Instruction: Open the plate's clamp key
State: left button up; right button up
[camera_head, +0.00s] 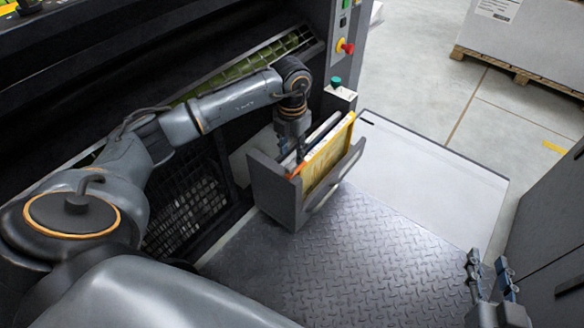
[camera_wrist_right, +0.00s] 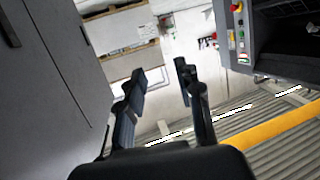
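I cannot pick out a plate clamp key for certain in either view. My left gripper (camera_head: 299,152) points down into a grey open-topped holder (camera_head: 275,195) on the front of the dark machine. Its fingers are beside a small orange piece (camera_head: 297,171) and a yellow-faced flat item (camera_head: 328,158) standing in the holder. The fingertips are partly hidden, so I cannot tell whether they grip anything. My right gripper (camera_head: 489,263) is open and empty over the floor at the lower right. Its two spread fingers also show in the right wrist view (camera_wrist_right: 160,74).
The machine's control panel (camera_head: 344,30) has a red knob. A green button box (camera_head: 339,95) stands close behind the holder. A dark grey cabinet (camera_head: 545,225) stands close to my right gripper. The metal tread plate (camera_head: 370,255) is clear. A palletised box (camera_head: 530,35) stands farther back.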

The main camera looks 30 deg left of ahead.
aim_at(292, 164)
pick_arm(q)
notch_tip(292, 164, down, 6)
jog(key=shift+r+b, duration=0.1)
jog(key=shift+b, duration=0.55)
jog(key=shift+f, duration=0.35)
pick_arm(e)
notch_tip(292, 164, up, 8)
jog(key=a+t+y, duration=0.1)
jog(key=t, duration=0.3)
jog(key=shift+w+a+t+y, duration=0.15)
jog(key=shift+w+t+y, duration=0.15)
jog(key=shift+w+t, duration=0.1)
jog(key=shift+f, duration=0.1)
pick_arm(q)
grip_shut()
